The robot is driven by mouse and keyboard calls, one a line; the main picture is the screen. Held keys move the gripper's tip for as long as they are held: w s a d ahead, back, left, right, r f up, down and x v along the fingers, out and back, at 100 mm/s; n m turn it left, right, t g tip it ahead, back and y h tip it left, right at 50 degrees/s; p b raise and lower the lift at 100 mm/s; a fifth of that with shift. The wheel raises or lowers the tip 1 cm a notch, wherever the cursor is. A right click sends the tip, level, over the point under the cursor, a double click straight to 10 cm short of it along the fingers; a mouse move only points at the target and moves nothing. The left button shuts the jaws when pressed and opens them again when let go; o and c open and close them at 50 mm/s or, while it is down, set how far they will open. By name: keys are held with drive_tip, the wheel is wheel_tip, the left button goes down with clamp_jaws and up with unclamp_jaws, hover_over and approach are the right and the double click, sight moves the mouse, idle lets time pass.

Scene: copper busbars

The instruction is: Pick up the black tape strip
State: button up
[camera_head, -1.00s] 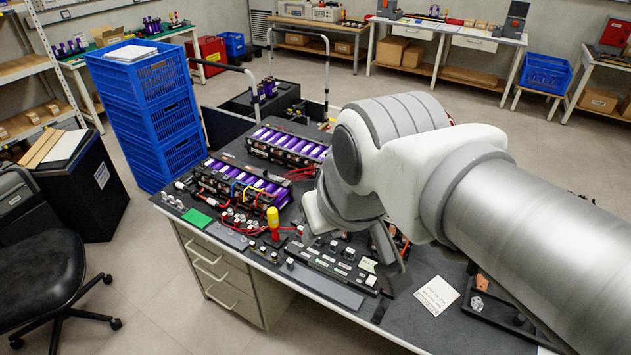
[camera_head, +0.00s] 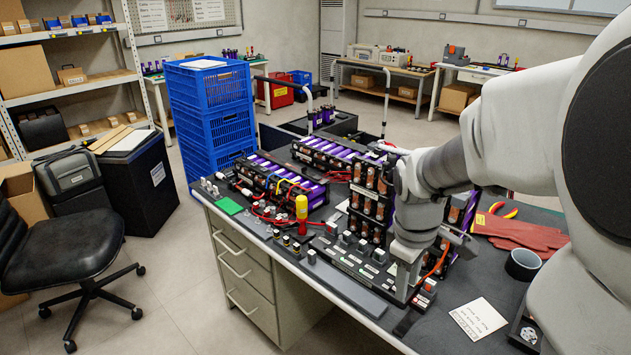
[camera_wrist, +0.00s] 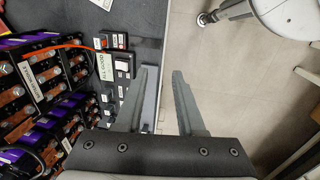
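A small flat dark strip (camera_head: 406,322), which looks like the black tape strip, lies at the front edge of the bench in the head view. My gripper (camera_head: 408,292) is just above and behind it, pointing down, and looks apart from it. In the wrist view my gripper (camera_wrist: 160,72) is open, with nothing seen between its two grey fingers. The fingers straddle the bench's front edge there, with floor behind the right finger. I cannot make out the strip in the wrist view.
Battery modules (camera_head: 283,188) with purple cells crowd the bench behind and left of my gripper. A long grey strip (camera_head: 347,289) lies along the front edge. A black tape roll (camera_head: 523,264), red gloves (camera_head: 520,233) and a white note (camera_head: 478,319) lie to the right.

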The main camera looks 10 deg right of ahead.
drive_tip(key=b, duration=0.4)
hover_over(398, 332)
drive_tip(key=f, duration=1.1)
drive_tip(key=shift+s+a+f, duration=0.15)
drive_tip(key=shift+a+f, duration=0.05)
wheel_tip(398, 332, down, 5)
drive_tip(key=shift+d+f+b, duration=0.15)
drive_tip(key=shift+b, duration=0.8)
clamp_jaws()
